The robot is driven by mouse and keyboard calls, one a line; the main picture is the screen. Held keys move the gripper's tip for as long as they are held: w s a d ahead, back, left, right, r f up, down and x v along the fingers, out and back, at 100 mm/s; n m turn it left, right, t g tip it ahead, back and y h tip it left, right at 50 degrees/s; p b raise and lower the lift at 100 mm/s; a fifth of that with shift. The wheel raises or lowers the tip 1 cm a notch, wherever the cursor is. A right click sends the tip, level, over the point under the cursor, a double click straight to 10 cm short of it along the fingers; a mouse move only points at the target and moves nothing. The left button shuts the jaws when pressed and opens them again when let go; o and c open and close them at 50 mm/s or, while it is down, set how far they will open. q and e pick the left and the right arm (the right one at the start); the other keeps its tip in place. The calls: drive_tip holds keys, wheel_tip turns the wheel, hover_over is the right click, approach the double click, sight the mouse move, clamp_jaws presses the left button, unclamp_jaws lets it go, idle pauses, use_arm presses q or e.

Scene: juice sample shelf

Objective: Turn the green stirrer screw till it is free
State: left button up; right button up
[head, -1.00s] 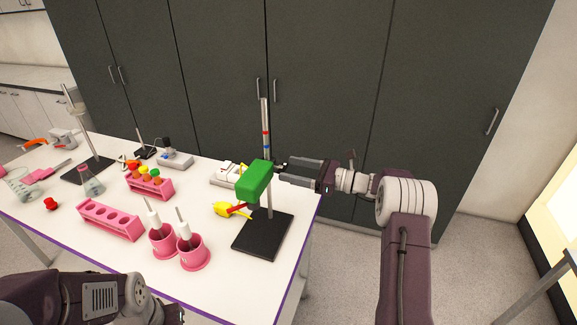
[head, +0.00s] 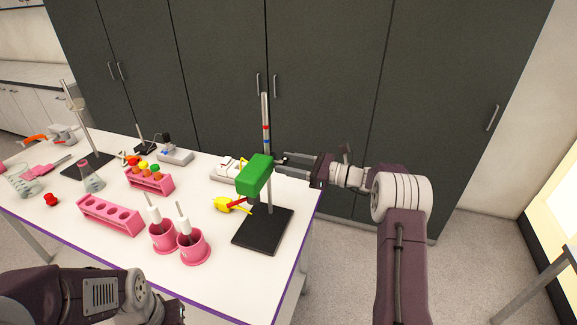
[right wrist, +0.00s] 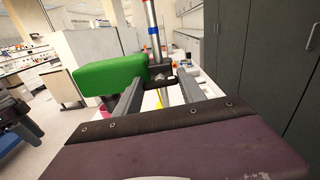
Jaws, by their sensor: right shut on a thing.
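The green stirrer (head: 254,175) is a green block with a red shaft and yellow end below it, mounted on a metal rod (head: 266,120) with a black base (head: 263,231). In the right wrist view the green block (right wrist: 110,75) is left of the rod (right wrist: 152,30). My right gripper (head: 279,164) reaches in from the right. Its fingers (right wrist: 158,92) are shut on the dark screw (right wrist: 159,76) by the rod, beside the green block. The screw is small and partly hidden in the head view. Only links of my left arm show at the lower left; its gripper is out of view.
Two pink holders (head: 193,247) with white handled tools stand left of the black base. Pink racks (head: 110,216), a flask (head: 91,178) and a second stand (head: 88,165) are farther left. Dark cabinets (head: 215,80) are behind.

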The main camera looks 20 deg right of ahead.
drive_tip(key=shift+s+a+f+n+b, duration=0.1)
drive_tip(key=shift+n+b, duration=4.2)
drive_tip(key=shift+b, duration=0.7)
drive_tip(key=shift+s+f+n+b, duration=0.1)
drive_tip(key=shift+n+b, duration=4.2)
drive_tip(key=shift+b, duration=0.65)
drive_tip(key=o, duration=1.4)
drive_tip(key=shift+c, duration=0.2)
drive_tip(key=v, duration=0.9)
